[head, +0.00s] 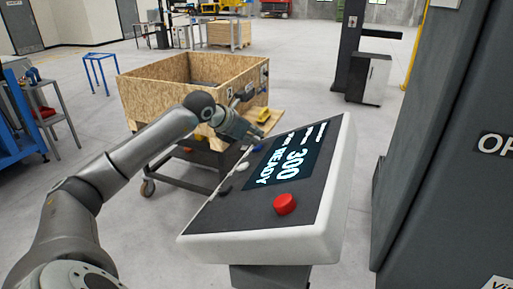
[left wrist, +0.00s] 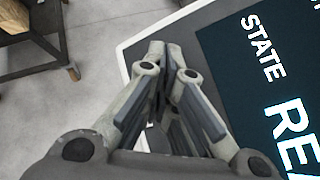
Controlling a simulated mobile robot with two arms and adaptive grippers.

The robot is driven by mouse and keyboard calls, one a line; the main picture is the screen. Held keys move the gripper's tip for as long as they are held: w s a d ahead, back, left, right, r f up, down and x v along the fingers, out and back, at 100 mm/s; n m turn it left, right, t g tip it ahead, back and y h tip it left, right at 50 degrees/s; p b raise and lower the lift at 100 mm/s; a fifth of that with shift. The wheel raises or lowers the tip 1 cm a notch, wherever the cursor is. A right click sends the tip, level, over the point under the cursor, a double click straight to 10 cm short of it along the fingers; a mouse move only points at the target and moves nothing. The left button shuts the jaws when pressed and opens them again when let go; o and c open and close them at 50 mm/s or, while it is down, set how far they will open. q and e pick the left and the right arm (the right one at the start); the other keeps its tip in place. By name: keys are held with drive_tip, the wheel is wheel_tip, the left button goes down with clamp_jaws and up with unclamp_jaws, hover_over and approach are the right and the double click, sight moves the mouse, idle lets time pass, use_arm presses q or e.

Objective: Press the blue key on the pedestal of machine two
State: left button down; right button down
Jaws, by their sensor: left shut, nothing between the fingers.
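The pedestal (head: 265,246) has a tilted white-edged console with a dark screen (head: 290,160) reading "300 READY". The small blue key (head: 257,149) sits on the console's left strip, near its far end. A white key (head: 243,166) and a dark key (head: 225,189) lie nearer along the same strip. My left gripper (head: 262,134) is shut and empty, its tips by the console's far left edge, close to the blue key; contact cannot be told. In the left wrist view the shut fingers (left wrist: 166,50) cover part of the panel, and the blue key does not show.
A large red button (head: 285,204) is on the console's near end. A wooden crate (head: 160,97) on a dark wheeled cart stands behind my left arm. A big grey machine (head: 445,150) fills the right side.

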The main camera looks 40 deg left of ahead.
use_arm(q)
drive_tip(key=shift+d+f, duration=0.2)
drive_tip(key=shift+f, duration=0.2)
drive_tip(key=shift+r, duration=0.1)
idle(0.5)
drive_tip(key=shift+s+a+r, duration=0.1)
drive_tip(key=shift+a+r, duration=0.35)
drive_tip(key=shift+r, duration=0.25)
drive_tip(key=r, duration=0.1)
drive_tip(key=a+r+p, duration=0.1)
drive_tip(key=r, duration=0.1)
drive_tip(key=a+r+p, duration=0.1)
drive_tip(key=shift+s+a+r, duration=0.2)
drive_tip(key=shift+s, duration=0.15)
